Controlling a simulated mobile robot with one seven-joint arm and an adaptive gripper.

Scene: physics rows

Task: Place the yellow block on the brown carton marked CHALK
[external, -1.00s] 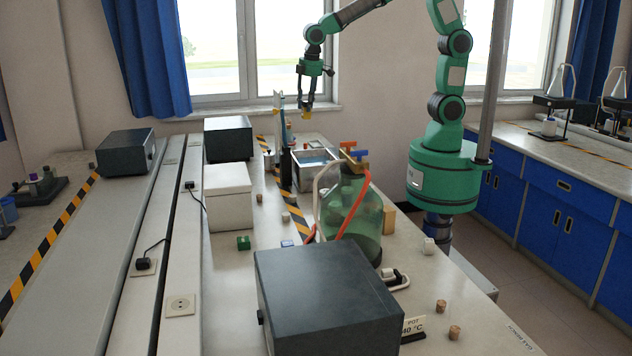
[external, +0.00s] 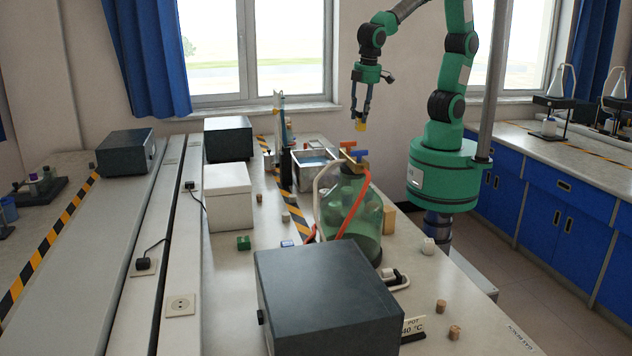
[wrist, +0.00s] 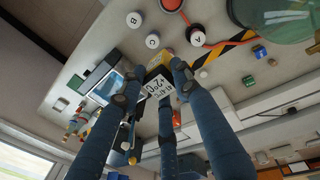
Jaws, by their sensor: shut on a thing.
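My gripper (external: 361,112) is in the air near the window wall, its fingers pointing down, shut on the yellow block (external: 361,125). In the wrist view my gripper (wrist: 163,62) shows its fingertips close together, with a yellow patch of the block (wrist: 158,59) between them. A tan-brown carton (external: 389,219) stands on the bench right of the big green bottle, partly hidden by it. No CHALK marking can be read on it. The block is well above the bench and apart from the carton.
The tall green bottle (external: 350,215) with its orange hose and tap stands beside the carton. A metal basin (external: 306,170) lies behind it. A dark box (external: 322,295) fills the front. Small cubes and corks lie around. Round lids marked A, B and C (wrist: 152,41) show in the wrist view.

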